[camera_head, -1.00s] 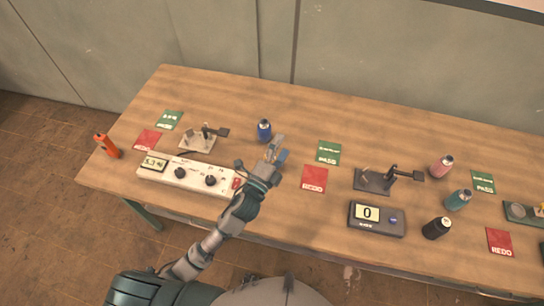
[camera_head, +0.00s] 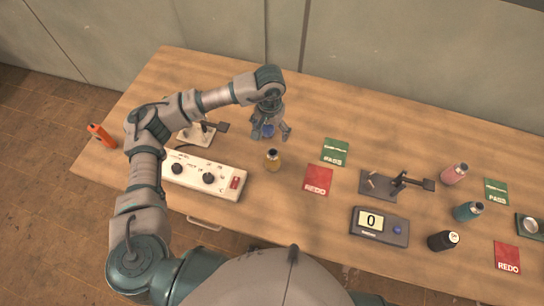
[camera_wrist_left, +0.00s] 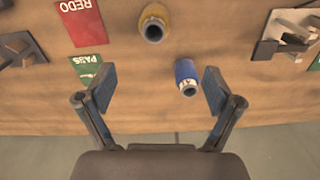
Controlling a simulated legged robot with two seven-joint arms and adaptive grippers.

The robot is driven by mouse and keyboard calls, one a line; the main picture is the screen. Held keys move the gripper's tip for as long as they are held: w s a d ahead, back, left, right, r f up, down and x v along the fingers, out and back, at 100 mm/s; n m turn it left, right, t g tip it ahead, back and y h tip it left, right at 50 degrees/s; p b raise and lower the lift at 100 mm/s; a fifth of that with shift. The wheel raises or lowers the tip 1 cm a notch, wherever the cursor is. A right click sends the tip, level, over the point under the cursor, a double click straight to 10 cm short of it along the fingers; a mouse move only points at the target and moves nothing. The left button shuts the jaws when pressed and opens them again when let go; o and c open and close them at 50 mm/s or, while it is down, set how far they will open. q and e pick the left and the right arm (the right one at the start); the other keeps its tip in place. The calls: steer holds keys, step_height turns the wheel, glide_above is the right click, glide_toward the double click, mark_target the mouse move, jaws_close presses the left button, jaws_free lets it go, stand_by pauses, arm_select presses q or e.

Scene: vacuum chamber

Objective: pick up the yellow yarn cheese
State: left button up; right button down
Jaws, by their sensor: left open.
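The yellow yarn cheese (camera_head: 272,160), a small yellow-brown spool with a dark top, stands upright on the table. In the left wrist view the yellow yarn cheese (camera_wrist_left: 153,27) is beyond the fingertips, near the top edge. My left gripper (camera_head: 271,136) is open, pointing down above the blue yarn cheese (camera_head: 267,131), behind the yellow one. In the left wrist view the blue yarn cheese (camera_wrist_left: 187,76) appears between the spread fingers, closer to the right-hand finger. Nothing is held. My right gripper is not in view.
A white control box (camera_head: 203,176) is left of the yellow spool. Red REDO (camera_head: 318,180) and green PASS (camera_head: 335,151) cards lie to its right. A grey display box (camera_head: 379,226) and pink (camera_head: 454,173), teal (camera_head: 468,211) and black (camera_head: 442,240) spools are farther right.

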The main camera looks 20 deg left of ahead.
mark_target(273, 150)
arm_select(q)
steer(key=f, duration=0.3)
steer(key=d+f+p, duration=0.1)
steer(key=f, duration=0.6)
steer(key=shift+d+f+p, duration=0.2)
steer(key=shift+d+p, duration=0.05)
steer(key=shift+p, duration=0.1)
steer(key=shift+a+f, duration=0.25)
steer(key=shift+f, duration=0.35)
step_height(273, 150, down, 5)
steer(key=shift+w+a+r+p, duration=0.1)
steer(key=shift+r+p, duration=0.1)
steer(key=shift+p, duration=0.6)
steer(key=shift+d+f, duration=0.1)
steer(key=shift+d, duration=0.15)
steer(key=c, duration=1.2)
steer(key=shift+a, duration=0.2)
steer(key=shift+c, duration=0.4)
